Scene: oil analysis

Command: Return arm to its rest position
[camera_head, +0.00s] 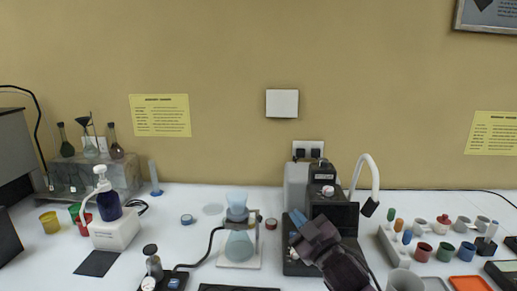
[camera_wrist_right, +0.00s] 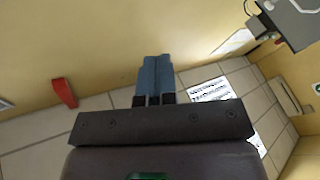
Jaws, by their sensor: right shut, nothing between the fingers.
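My right gripper (camera_head: 297,218) reaches up from the bottom of the head view, in front of the black instrument (camera_head: 340,212) at the middle of the bench. Its blue fingers point up and to the left. In the right wrist view my right gripper (camera_wrist_right: 157,62) shows its blue fingers pressed together with nothing between them. That view looks over a tiled floor and a yellowish wall. I cannot tell whether the gripper touches the instrument. My left gripper is not in view.
A flask with a funnel on a stand (camera_head: 238,247) is left of the gripper. A white lamp with a bent neck (camera_head: 372,170) rises behind it. Several coloured cups (camera_head: 445,252) and a rack stand to the right. A white device with a dark bottle (camera_head: 109,207) is at the left.

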